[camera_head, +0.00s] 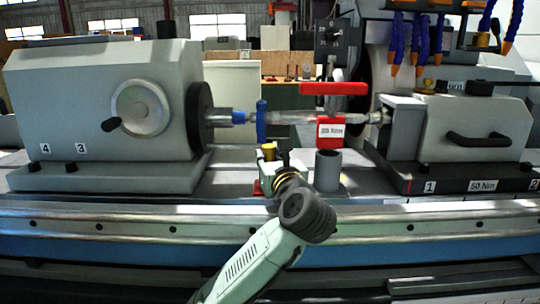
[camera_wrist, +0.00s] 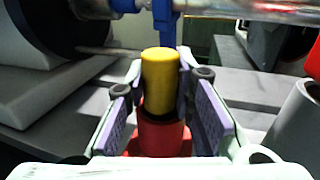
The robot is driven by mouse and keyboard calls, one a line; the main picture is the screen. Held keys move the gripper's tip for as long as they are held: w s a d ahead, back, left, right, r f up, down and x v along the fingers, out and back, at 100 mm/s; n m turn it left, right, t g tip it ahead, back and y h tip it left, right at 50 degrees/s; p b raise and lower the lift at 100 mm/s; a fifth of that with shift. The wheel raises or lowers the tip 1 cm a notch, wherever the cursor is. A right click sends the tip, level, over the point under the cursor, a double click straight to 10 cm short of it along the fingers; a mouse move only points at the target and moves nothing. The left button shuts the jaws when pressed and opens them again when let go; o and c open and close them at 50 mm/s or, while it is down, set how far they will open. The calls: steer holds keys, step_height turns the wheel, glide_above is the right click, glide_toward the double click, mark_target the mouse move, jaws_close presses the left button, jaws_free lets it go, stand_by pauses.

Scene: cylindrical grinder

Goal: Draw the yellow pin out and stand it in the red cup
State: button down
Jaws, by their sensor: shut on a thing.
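The yellow pin (camera_wrist: 160,75) stands upright between the two fingers of my gripper (camera_wrist: 161,82), which is shut on it. The pin's top also shows in the head view (camera_head: 269,150), above my gripper. The red cup (camera_wrist: 160,139) is directly below the pin in the wrist view, and the pin's dark lower part meets its rim. I cannot tell whether the pin's lower end is inside the cup or just above it. In the head view only a small red piece (camera_head: 257,187) shows beside my gripper; the rest is hidden.
A grey open cylinder (camera_head: 328,170) stands to the right of my gripper, and in the wrist view it is at the right edge (camera_wrist: 298,118). A blue clamp (camera_head: 261,121) on the horizontal workpiece hangs just behind the pin. A red-handled tool (camera_head: 333,89) is above right.

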mark_target(269, 145)
steer(key=shift+d+f, duration=0.15)
steer(key=shift+f, duration=0.5)
steer(key=shift+r+p, duration=0.7)
steer(key=shift+p, duration=0.15)
steer(key=shift+w+r+p, duration=0.1)
steer(key=shift+r+p, duration=1.25)
steer(key=shift+r, duration=0.55)
steer(key=shift+f+b, duration=1.8)
steer(key=shift+f, duration=0.4)
